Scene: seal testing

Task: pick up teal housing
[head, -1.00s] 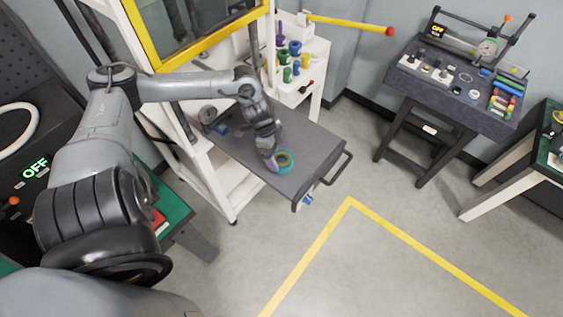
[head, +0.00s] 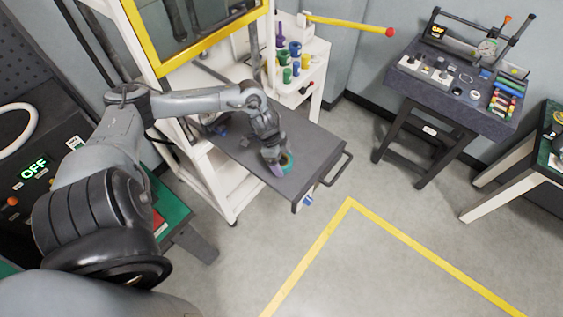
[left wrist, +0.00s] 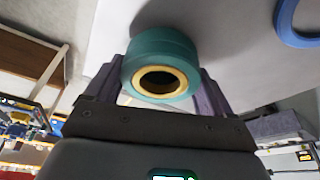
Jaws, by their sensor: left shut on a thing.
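The teal housing (left wrist: 160,58) is a short ring with a yellow inner rim around a dark bore. In the left wrist view it sits between the two fingers of my left gripper (left wrist: 165,82), which is shut on it. In the head view the left gripper (head: 277,166) is over the grey pull-out shelf (head: 308,158), and only part of the teal housing (head: 289,161) shows beside the fingers. I cannot tell whether the housing touches the shelf. My right gripper is not in view.
A blue ring (left wrist: 297,25) lies near the housing in the left wrist view. A white stand (head: 314,52) holding several coloured parts is behind the shelf. A yellow bar (head: 350,24) juts out to the right. A dark bench (head: 462,105) stands at right, and open floor lies in front.

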